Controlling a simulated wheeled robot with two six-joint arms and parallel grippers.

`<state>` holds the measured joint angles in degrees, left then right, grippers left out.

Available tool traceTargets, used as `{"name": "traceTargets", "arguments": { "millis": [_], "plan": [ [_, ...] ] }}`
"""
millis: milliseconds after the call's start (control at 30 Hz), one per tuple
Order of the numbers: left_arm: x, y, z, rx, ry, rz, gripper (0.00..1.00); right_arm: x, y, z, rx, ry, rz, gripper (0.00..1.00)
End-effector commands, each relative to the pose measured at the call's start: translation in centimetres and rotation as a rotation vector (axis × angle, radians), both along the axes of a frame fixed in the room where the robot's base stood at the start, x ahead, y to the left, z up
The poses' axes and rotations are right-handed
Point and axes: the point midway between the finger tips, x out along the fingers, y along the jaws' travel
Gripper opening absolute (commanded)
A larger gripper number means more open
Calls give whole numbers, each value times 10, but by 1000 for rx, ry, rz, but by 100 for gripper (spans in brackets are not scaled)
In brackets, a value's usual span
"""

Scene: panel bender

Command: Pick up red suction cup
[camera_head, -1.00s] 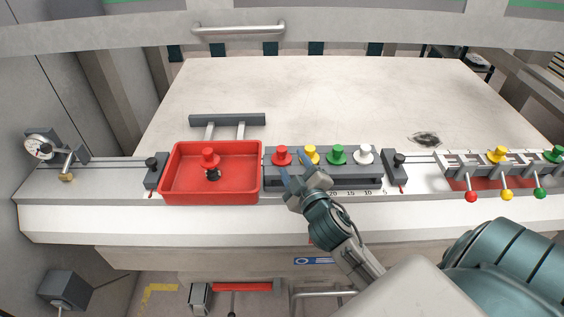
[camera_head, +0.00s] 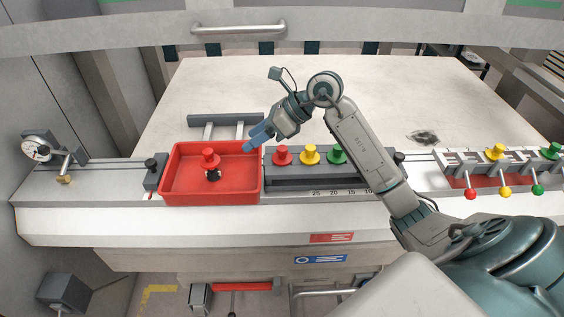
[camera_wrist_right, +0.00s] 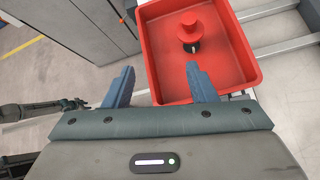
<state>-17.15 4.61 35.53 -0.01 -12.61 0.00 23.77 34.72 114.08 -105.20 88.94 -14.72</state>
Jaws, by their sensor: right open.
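A red suction cup (camera_head: 209,158) with a black lower part stands in the red tray (camera_head: 175,192), and it also shows in the right wrist view (camera_wrist_right: 189,27). Another red suction cup (camera_head: 283,155) sits at the left end of the grey rack (camera_head: 330,181). My right gripper (camera_head: 252,143) is above the tray's far right corner, apart from both cups. In the right wrist view its blue fingers (camera_wrist_right: 162,80) are spread with nothing between them. The cup in the tray lies ahead of the fingers, nearer the right one.
Yellow (camera_head: 310,154) and green (camera_head: 337,154) cups stand in the rack beside the red one. My right forearm covers the rack's right end. A grey bar (camera_head: 222,120) lies behind the tray. A gauge (camera_head: 38,148) is at the far left. The pale tabletop behind is mostly clear.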

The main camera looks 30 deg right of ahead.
Motion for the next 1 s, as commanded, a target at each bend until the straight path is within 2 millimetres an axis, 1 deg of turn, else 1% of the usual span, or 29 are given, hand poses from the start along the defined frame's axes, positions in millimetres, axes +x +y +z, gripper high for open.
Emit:
{"name": "traceTargets", "arguments": {
  "millis": [33,100,200,300,400,600,700,867,1000],
  "plan": [
    [0,0,0,0,0,0,36,3,-22,0,-107,30,-16,51],
    [0,0,0,0,0,0,36,3,-51,-2,-237,82,-42,51],
    [0,0,0,0,0,0,36,-1,-82,0,-367,149,-76,51],
    [0,0,0,0,0,0,36,-4,-101,2,-441,194,-101,51],
    [0,0,-5,0,0,0,36,-5,-107,-4,-468,216,-111,51],
    [-1,0,-24,0,1,0,36,3,-100,-36,-470,218,-110,51],
    [-1,0,-30,0,1,0,36,7,-97,-47,-469,218,-110,51],
    [-1,0,-33,0,1,0,36,10,-95,-52,-469,217,-111,51],
    [-1,0,-43,0,1,0,36,13,-93,-65,-468,217,-109,51]
  ]
}}
